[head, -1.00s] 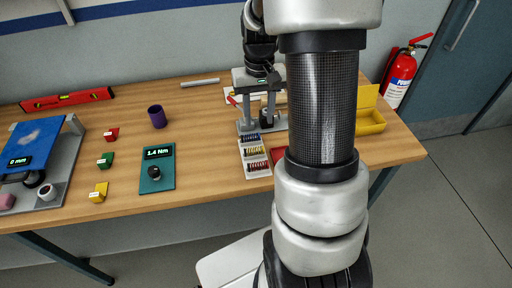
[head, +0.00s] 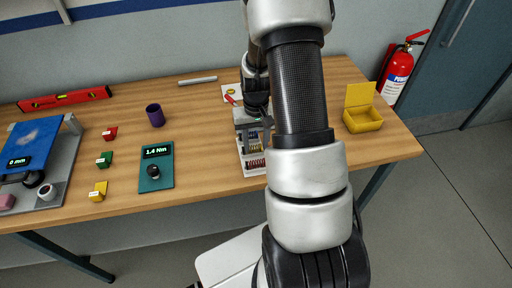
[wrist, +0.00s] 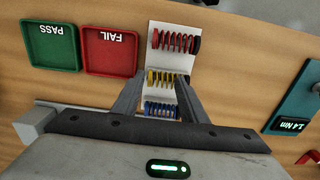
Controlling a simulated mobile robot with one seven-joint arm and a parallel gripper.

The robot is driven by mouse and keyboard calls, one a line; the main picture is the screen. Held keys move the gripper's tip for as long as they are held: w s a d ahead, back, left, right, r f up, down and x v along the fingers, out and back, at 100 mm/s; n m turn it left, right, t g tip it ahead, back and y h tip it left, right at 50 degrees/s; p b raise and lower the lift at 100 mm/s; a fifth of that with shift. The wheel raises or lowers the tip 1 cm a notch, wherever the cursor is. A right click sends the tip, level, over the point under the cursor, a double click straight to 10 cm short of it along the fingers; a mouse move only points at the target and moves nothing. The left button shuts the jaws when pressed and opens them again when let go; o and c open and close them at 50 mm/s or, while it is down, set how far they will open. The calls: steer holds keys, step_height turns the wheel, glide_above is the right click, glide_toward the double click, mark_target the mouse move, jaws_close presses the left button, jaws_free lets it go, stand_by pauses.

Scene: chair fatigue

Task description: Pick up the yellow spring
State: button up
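The yellow spring (wrist: 165,78) lies in the middle slot of a white rack (wrist: 160,61), between the red springs (wrist: 174,41) and the blue springs (wrist: 162,109). Several coils sit side by side, so I cannot tell one spring from more. My gripper (wrist: 157,80) is open, its two grey fingers on either side of the yellow row. I cannot tell whether they touch it; the finger tips partly cover its ends. In the head view my gripper (head: 253,125) is low over the rack (head: 255,172), and it hides most of the yellow row there.
Green PASS (wrist: 53,46) and red FAIL (wrist: 109,50) trays lie beside the rack in the wrist view. A teal torque meter (head: 156,170) stands left of it. An open yellow box (head: 362,119) is at the right. A purple cup (head: 155,115) and small coloured blocks stand further left.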

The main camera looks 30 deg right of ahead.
steer(key=c, duration=0.8)
